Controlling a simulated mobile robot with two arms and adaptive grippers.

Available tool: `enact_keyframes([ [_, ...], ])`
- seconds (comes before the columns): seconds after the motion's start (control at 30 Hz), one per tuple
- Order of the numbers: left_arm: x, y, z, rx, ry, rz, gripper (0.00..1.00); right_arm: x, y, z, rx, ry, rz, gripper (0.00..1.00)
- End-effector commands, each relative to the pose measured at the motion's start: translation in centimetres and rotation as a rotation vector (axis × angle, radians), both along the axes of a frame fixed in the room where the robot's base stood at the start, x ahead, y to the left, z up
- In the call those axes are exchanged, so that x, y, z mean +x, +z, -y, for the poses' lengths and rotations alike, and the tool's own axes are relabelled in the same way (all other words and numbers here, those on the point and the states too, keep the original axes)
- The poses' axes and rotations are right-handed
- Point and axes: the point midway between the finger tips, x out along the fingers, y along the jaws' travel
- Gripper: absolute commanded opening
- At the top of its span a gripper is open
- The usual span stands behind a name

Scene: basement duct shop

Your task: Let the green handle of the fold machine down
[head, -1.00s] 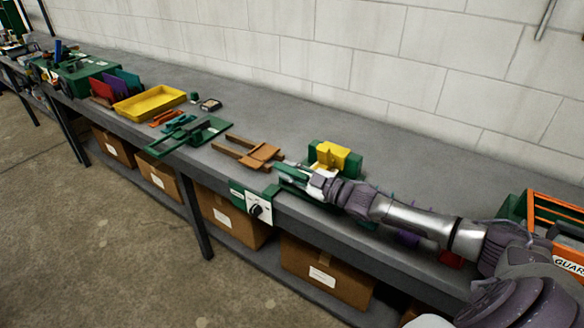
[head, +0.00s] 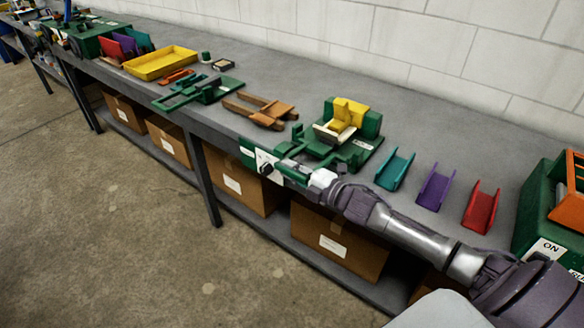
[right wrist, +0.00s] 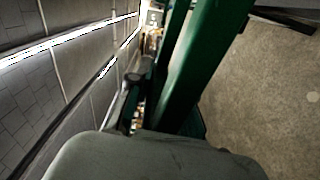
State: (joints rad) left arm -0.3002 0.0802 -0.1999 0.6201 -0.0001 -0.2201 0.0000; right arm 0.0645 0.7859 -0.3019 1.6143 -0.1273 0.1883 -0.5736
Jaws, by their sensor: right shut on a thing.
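The green fold machine (head: 368,124) with a yellow block on top stands on the bench right of centre in the head view. My right arm reaches in from the right. My right gripper (head: 297,173) is at the bench's front edge, in front of the machine, and is shut on the green handle. The handle is mostly hidden by the gripper in the head view; a long green bar (right wrist: 190,75) runs through the jaws in the right wrist view. How the handle joins the machine is hard to see. My left gripper is not in view.
A white-faced control panel with a black knob (head: 268,165) is on the bench front beside the gripper. Teal (head: 395,170), purple (head: 435,188) and red (head: 481,207) channels lie to the right. Wooden pieces (head: 258,110) lie left. Cardboard boxes (head: 335,240) fill the shelf below.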

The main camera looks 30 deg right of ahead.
Motion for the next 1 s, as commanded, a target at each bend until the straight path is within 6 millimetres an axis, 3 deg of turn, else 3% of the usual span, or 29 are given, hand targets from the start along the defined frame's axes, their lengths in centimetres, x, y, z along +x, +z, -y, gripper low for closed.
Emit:
enact_keyframes([
  [0.03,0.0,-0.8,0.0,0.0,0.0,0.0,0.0,0.0,-0.9,0.0,-0.022,0.0,0.008,0.0],
  [0.2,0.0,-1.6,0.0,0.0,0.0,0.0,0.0,0.0,-1.7,0.0,-0.078,0.0,0.031,0.0],
  [0.8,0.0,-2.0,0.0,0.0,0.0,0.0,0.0,-0.1,-2.3,0.1,-0.117,0.002,0.042,0.0],
  [0.83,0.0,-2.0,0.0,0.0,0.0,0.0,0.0,-0.1,-2.3,0.1,-0.117,0.002,0.042,0.24],
  [0.97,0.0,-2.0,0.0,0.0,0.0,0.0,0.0,-0.1,-2.3,0.1,-0.116,0.001,0.041,0.45],
  [1.0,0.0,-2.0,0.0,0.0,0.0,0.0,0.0,0.0,-2.3,0.1,-0.115,0.001,0.042,0.46],
])
